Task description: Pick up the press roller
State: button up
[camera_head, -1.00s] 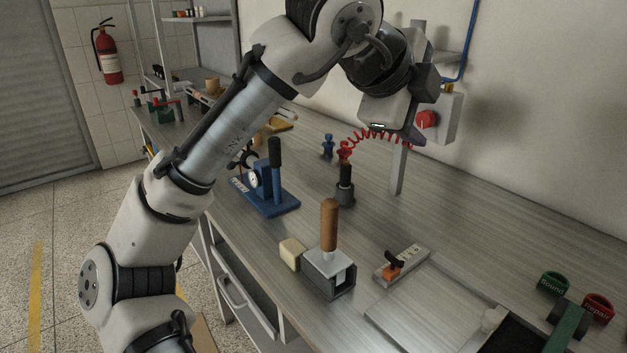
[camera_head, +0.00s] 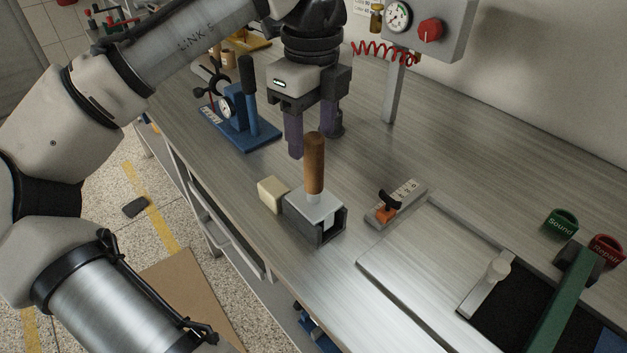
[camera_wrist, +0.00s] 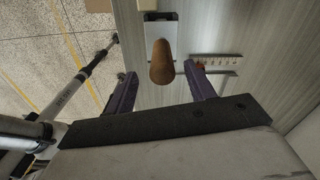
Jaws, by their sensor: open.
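The press roller (camera_head: 314,165) has an upright brown wooden handle and sits in a grey block-like holder (camera_head: 331,227) on the bench. Its lower part is mostly hidden inside the holder. My gripper (camera_head: 314,141) is open, pointing down, its two purple fingers just behind and above the handle top in the head view. In the wrist view the wooden handle (camera_wrist: 161,62) shows end-on between the open fingers (camera_wrist: 158,76). The fingers appear apart from the handle, and nothing is held.
A cream block (camera_head: 272,194) stands left of the holder. A blue lever press (camera_head: 240,115) is behind left. A small orange-switch unit (camera_head: 385,212) and a flat plate (camera_head: 420,260) lie to the right. A post with a gauge box stands behind.

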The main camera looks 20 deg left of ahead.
aim_at(313, 158)
jog(key=shift+w+f, duration=0.15)
jog(key=shift+f, duration=2.75)
grip_shut()
jog(key=shift+r, duration=0.1)
